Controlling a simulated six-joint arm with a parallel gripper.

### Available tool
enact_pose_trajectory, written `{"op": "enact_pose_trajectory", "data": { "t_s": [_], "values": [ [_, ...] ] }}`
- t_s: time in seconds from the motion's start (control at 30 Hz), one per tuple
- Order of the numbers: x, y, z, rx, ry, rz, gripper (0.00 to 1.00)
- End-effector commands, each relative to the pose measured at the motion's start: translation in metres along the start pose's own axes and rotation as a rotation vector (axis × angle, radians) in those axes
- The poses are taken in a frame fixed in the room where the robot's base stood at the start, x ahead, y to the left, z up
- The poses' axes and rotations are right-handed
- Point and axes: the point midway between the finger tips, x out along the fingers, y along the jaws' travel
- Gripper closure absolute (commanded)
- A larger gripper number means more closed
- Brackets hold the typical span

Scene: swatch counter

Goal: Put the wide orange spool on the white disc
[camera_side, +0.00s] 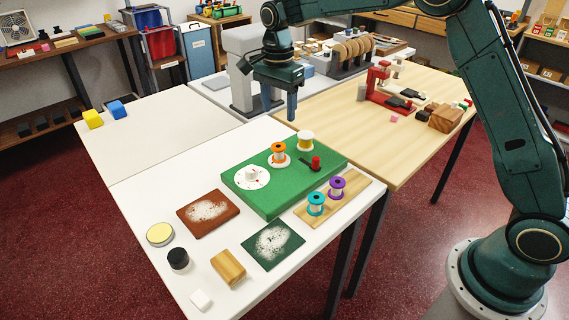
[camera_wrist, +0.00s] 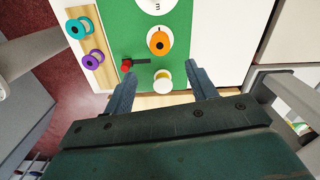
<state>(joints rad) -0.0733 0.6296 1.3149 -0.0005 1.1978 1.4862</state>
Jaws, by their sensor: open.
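The orange spool (camera_side: 278,149) stands upright on a small white round patch on the green board (camera_side: 240,202). It also shows in the wrist view (camera_wrist: 159,44). A larger white disc (camera_side: 240,183) with a white hub and small red marks lies on the board to its left. In the wrist view this disc (camera_wrist: 146,6) is cut off at the top edge. My gripper (camera_side: 280,104) is open and empty, raised above and behind the board.
A red-knobbed lever (camera_side: 315,163) rises from the board. Turquoise (camera_side: 316,203) and purple (camera_side: 337,187) spools stand on a wooden strip at the right. Brown (camera_side: 192,221) and green (camera_side: 258,251) powdered mats lie in front.

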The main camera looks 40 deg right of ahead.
Motion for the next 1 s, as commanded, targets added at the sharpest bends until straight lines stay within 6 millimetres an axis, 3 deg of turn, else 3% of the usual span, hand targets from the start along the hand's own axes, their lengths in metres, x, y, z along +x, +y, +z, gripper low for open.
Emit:
{"op": "enact_pose_trajectory", "data": {
  "t_s": [0.63, 0.87, 1.0],
  "values": [
    [-0.004, 0.002, 0.000, -0.011, 0.001, -0.006, 0.43],
    [-0.029, 0.022, -0.001, -0.099, 0.006, -0.039, 0.43],
    [-0.054, 0.045, -0.002, -0.199, 0.015, -0.074, 0.43]
  ]
}}
